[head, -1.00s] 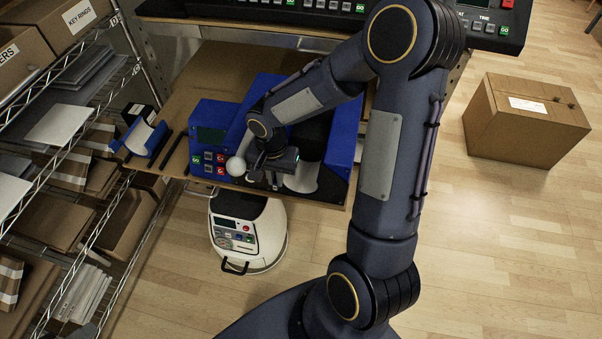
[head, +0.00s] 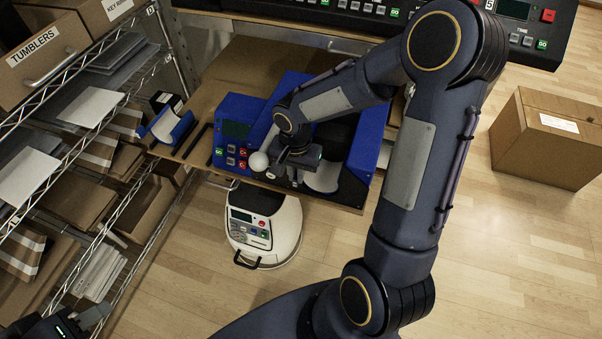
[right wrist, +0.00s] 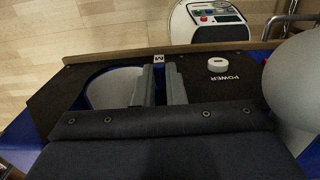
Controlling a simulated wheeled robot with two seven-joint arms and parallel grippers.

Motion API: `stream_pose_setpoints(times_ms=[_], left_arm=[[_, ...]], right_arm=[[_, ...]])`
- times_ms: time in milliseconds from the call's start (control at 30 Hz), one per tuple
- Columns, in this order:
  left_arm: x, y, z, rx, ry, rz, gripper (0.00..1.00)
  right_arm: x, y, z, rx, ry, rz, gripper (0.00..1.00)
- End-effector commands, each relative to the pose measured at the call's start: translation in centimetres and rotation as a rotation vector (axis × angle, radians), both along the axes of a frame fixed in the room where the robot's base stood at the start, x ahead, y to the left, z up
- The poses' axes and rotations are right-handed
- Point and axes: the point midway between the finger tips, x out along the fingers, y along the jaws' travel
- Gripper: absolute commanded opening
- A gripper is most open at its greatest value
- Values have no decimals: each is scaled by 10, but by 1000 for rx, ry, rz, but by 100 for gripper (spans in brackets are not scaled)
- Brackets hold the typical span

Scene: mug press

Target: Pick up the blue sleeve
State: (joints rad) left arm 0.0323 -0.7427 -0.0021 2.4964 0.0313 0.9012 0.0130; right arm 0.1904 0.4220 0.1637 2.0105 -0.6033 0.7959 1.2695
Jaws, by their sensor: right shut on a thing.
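The blue sleeve (head: 172,130) is a curved blue piece with a pale inner face, lying at the left end of the brown table. My left gripper (head: 95,316) shows only in part at the bottom left corner, well below and apart from the sleeve; its jaw opening cannot be made out. My right gripper (head: 294,178) is at the blue press (head: 370,150), away from the sleeve. In the right wrist view its fingers (right wrist: 160,85) are close together beside a pale curved surface (right wrist: 115,88). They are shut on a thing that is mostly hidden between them.
A control box (head: 234,130) with buttons and a pale round knob (head: 259,161) sit beside my right gripper. A wire shelf (head: 130,185) with boxes stands left of the table. A white rounded machine (head: 262,228) is on the floor below. A carton (head: 548,140) stands right on open floor.

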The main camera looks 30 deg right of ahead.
Motion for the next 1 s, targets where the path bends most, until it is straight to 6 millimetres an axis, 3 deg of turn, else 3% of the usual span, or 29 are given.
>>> stream_pose_setpoints(times_ms=[700, 1000], left_arm=[[0, 0, 9, 0, 0, 0, 36], [0, 0, 11, 0, 0, 0, 36]], right_arm=[[1, 0, 128, 1, -7, 0, 0], [1, 0, 165, 1, -4, 1, 0]])
